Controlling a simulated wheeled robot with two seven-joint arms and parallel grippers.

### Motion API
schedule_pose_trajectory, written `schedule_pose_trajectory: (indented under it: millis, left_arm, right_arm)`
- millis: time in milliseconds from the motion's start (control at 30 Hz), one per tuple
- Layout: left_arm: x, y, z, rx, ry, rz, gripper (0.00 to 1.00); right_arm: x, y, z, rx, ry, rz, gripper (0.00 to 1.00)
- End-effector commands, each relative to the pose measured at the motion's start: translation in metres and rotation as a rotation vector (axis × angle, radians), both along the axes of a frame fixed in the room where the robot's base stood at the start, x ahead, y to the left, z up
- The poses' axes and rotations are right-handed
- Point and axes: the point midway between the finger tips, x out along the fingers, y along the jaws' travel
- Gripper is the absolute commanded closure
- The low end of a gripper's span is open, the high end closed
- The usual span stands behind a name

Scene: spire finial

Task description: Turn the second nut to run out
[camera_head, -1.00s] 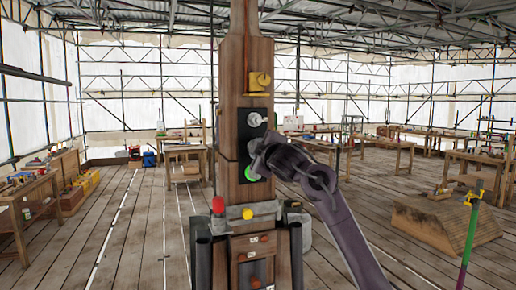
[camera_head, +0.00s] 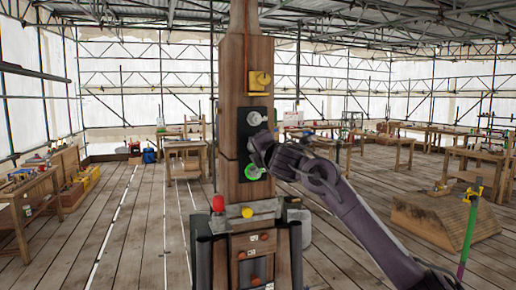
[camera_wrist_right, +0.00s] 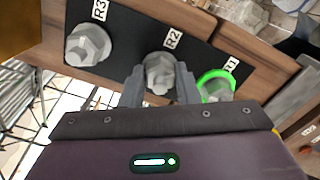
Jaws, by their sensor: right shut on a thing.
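A black plate (camera_head: 243,132) on the wooden spire carries three grey nuts in a row. In the right wrist view they are labelled R3 (camera_wrist_right: 88,44), R2 (camera_wrist_right: 159,71) and R1 (camera_wrist_right: 214,90). R1 has a bright green ring (camera_wrist_right: 214,76) around it, which also shows low on the plate in the head view (camera_head: 253,172). My right gripper (camera_wrist_right: 160,88) has its fingers on either side of the middle nut, R2, and is shut on it. In the head view the right gripper (camera_head: 258,150) hides R2, while R3 (camera_head: 254,118) shows above it. My left gripper is out of view.
Above the plate is a yellow bracket (camera_head: 259,81). Below are a red knob (camera_head: 218,203), a yellow knob (camera_head: 247,212) and a grey ledge. Workbenches stand well back at both sides. The plank floor around the spire is mostly open.

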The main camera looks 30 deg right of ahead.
Motion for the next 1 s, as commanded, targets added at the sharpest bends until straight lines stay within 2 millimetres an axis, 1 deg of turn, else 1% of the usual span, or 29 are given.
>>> schedule_pose_trajectory:
  millis: [33,200,500,733,1000]
  left_arm:
    - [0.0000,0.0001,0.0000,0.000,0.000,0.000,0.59]
    - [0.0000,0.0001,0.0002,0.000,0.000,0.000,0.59]
    - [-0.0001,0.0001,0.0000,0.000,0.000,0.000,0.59]
    - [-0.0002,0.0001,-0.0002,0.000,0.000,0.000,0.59]
    - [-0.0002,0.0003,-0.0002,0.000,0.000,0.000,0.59]
  right_arm:
    - [0.0007,0.0007,-0.0033,-0.046,0.018,0.001,0.94]
    - [0.0008,0.0009,-0.0040,-0.193,0.054,0.001,0.94]
    - [0.0011,0.0014,-0.0047,-0.391,0.103,0.003,0.94]
    - [0.0013,0.0015,-0.0057,-0.474,0.124,0.005,0.94]
    - [0.0013,0.0017,-0.0061,-0.504,0.132,0.006,0.94]
